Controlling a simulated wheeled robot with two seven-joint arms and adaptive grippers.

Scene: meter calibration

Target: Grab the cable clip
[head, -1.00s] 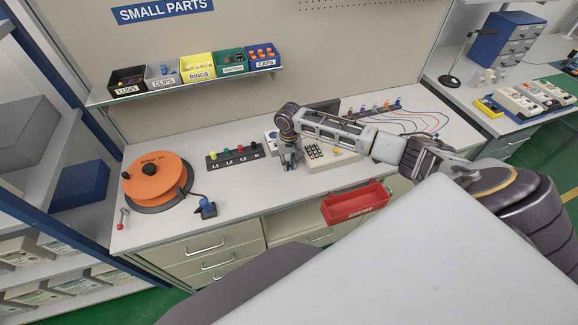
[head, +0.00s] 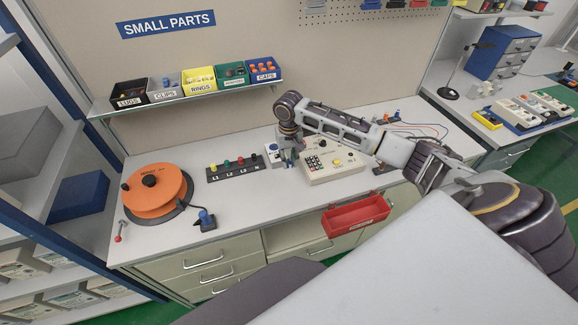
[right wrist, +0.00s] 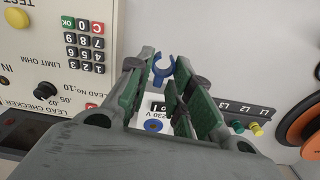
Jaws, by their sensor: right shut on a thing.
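A blue U-shaped clip (right wrist: 163,67), which looks like the cable clip, sits at the fingertips of my right gripper (right wrist: 170,80) in the right wrist view. The gripper is shut on it, and the open side of the clip points away from the palm. In the head view my right gripper (head: 289,158) hangs over the bench between the terminal strip and the lead checker. The clip is too small to make out there. My left gripper is not in view. More small parts lie in the grey CLIPS bin (head: 164,96) on the shelf.
The lead checker (head: 330,165) stands right of the gripper, and a white 230 V unit (head: 272,153) is close beside it. The terminal strip (head: 235,170) and orange reel (head: 155,190) are to the left. A red tray (head: 356,216) is at the front edge.

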